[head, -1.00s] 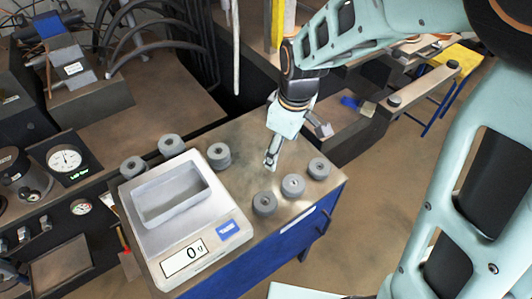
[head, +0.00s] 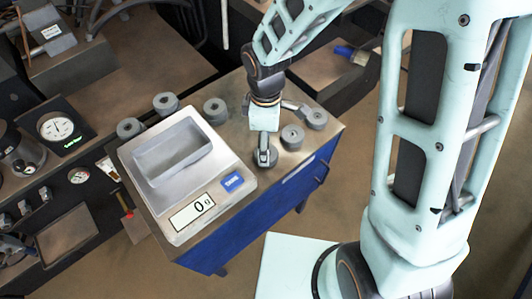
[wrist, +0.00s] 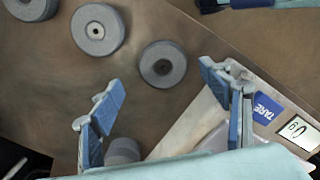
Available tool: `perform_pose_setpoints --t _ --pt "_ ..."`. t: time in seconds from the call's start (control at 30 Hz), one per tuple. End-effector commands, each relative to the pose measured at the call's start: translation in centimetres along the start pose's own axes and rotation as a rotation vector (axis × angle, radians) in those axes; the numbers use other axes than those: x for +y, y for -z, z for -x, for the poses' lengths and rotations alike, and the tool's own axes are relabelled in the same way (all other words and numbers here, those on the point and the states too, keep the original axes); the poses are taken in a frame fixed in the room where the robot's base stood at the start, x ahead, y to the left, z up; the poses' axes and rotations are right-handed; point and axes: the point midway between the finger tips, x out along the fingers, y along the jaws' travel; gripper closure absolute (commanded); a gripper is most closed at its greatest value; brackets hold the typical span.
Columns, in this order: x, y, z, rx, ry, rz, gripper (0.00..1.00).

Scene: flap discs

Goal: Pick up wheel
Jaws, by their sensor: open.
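Several grey flap-disc wheels stand on the bench top. In the head view, one wheel (head: 292,137) and another wheel (head: 316,118) are right of my gripper (head: 264,150). The nearest wheel of that row is mostly hidden behind the gripper. In the wrist view, my gripper (wrist: 165,103) is open with its blue pads apart and nothing between them. A wheel (wrist: 163,64) with a dark centre hole lies just beyond the fingertips, roughly in line with the gap. Another wheel (wrist: 98,29) is up and left of it. A wheel (wrist: 122,150) shows partly beside the left finger.
A scale (head: 240,192) with a grey open tray (head: 180,172) stands left of the gripper, close to its right finger in the wrist view. It reads 0 g. More wheels (head: 165,104) stand behind it. The bench's front edge is near the wheel row.

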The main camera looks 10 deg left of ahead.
Motion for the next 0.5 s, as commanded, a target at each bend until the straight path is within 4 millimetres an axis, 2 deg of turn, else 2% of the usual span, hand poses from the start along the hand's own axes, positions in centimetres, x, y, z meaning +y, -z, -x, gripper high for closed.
perform_pose_setpoints --t 0.1,0.23,0.5 --pt "-0.7 -0.1 -1.8 -0.003 0.005 0.004 0.30" --pt "-0.6 -0.1 -3.4 -0.001 0.003 0.001 0.30" --pt "-0.5 -0.1 -4.1 0.001 0.000 0.000 0.30"
